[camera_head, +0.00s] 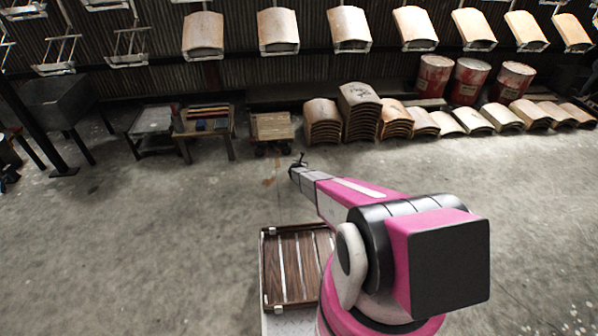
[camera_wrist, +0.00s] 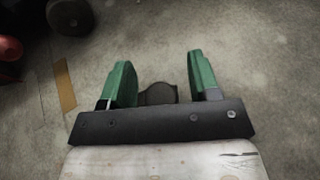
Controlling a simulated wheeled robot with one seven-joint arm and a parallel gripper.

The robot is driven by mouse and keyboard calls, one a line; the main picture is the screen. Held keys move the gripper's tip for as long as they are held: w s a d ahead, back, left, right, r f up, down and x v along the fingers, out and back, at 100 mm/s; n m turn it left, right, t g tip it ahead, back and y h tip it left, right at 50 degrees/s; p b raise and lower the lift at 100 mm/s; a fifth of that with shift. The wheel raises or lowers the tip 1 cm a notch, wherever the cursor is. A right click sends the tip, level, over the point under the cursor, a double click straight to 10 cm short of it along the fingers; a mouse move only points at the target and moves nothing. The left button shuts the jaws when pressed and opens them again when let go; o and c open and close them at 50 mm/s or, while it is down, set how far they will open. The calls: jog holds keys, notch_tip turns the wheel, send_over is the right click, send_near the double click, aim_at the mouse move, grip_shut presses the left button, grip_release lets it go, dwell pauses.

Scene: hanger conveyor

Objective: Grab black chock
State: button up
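My gripper (camera_wrist: 160,62) is open, its two green fingers standing apart above the concrete floor. A small dark, rounded-top piece (camera_wrist: 157,93) shows between the fingers in the wrist view. Its lower part is hidden behind my black gripper bar. It may be the black chock, but I cannot tell for sure, nor whether it touches a finger. In the head view my gripper (camera_head: 298,162) is at the far end of my outstretched arm, in front of the low wooden cart; no chock can be made out there.
The wooden cart (camera_head: 272,128) on reddish wheels stands just beyond my gripper. A dark wheel (camera_wrist: 70,14) shows at the wrist view's upper left. A tan strip (camera_wrist: 64,85) lies on the floor. Stacked curved tiles (camera_head: 359,112) stand at right. The middle floor is clear.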

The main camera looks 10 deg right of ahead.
grip_shut()
jog(key=shift+r, duration=0.1)
